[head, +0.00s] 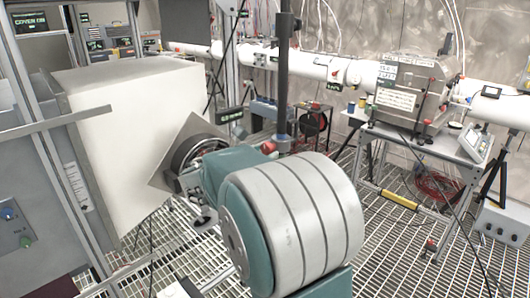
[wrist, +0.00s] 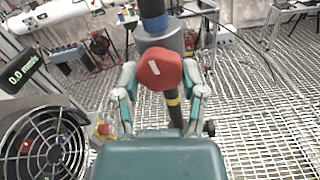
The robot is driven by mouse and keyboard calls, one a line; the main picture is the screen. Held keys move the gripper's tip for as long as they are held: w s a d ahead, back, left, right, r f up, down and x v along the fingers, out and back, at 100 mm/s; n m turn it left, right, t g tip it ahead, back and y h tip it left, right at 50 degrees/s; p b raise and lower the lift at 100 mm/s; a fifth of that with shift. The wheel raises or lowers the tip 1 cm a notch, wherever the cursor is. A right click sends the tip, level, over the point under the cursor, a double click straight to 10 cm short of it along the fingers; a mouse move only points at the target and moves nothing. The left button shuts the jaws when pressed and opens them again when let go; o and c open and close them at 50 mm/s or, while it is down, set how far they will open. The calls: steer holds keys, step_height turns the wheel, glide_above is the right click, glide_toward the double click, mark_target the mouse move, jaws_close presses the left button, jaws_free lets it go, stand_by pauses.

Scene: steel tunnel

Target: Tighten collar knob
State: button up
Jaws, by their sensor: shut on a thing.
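The red collar knob (wrist: 158,69), with a white mark on its face, sits in front of a dark upright post (wrist: 153,16) with a grey-blue collar (wrist: 158,40). My gripper (wrist: 161,76) is shut on the knob, one finger on each side of it. In the head view, the knob (head: 268,147) is a small red spot low on the dark post (head: 285,70). My arm hides most of my gripper there.
A small display (wrist: 22,73) reading about 0.0 mm and a round fan-like grille (wrist: 45,147) are left in the wrist view. A white box (head: 135,130) stands left of my arm. A table with a metal chamber (head: 412,90) stands right. Open grating floor lies between.

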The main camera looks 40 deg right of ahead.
steer(key=m, duration=0.5)
steer(key=shift+w+r+m, duration=0.1)
steer(key=shift+w+m, duration=0.1)
steer(key=shift+m, duration=0.1)
steer(key=m, duration=0.5)
steer(key=shift+m, duration=0.3)
stand_by(0.3)
steer(key=o, duration=1.2)
steer(key=shift+c, duration=0.2)
steer(key=shift+d, duration=0.15)
